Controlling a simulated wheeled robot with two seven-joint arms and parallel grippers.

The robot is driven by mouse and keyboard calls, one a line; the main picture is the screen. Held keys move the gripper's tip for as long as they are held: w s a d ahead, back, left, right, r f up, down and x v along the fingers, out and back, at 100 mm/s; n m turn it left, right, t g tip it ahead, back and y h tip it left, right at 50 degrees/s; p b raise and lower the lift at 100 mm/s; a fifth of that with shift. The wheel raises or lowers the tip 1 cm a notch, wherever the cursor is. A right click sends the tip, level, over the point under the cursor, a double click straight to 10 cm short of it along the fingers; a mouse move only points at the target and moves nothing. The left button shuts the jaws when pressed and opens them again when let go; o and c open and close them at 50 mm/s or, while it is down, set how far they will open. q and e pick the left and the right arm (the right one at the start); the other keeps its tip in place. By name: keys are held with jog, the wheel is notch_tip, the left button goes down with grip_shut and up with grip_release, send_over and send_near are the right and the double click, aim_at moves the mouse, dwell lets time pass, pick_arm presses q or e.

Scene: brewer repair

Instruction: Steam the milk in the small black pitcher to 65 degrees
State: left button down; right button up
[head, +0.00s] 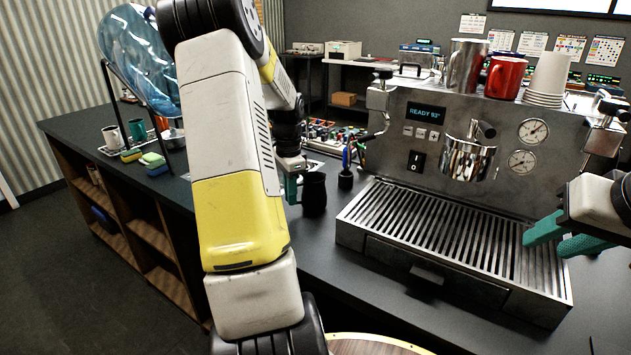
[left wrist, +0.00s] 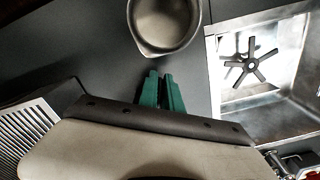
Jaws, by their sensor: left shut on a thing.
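The small black pitcher (head: 314,194) stands upright on the dark counter, left of the espresso machine (head: 455,150). My left gripper (head: 292,188) is at its left side, shut on it, apparently at the handle. The machine's display (head: 424,112) reads READY 92°. My right gripper (head: 545,240) is open and empty over the right end of the drip tray (head: 450,235).
A metal cup (head: 466,65), a red mug (head: 504,77) and stacked paper cups (head: 548,78) stand on the machine. A steel basin with a black star-shaped piece (left wrist: 250,60) lies beside the pitcher. A blue water bottle (head: 140,60) and sponges (head: 152,160) are at the left.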

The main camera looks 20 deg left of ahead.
pick_arm(q)
jog(key=shift+w+d, duration=1)
jog(key=shift+d, duration=0.3)
jog(key=shift+w+d, duration=0.95)
jog(key=shift+d, duration=0.4)
jog(key=shift+w+d, duration=1)
jog(key=shift+d, duration=0.3)
jog(key=shift+r, duration=0.15)
notch_tip(320, 180, up, 9)
jog(key=shift+r, duration=0.15)
dwell(0.8)
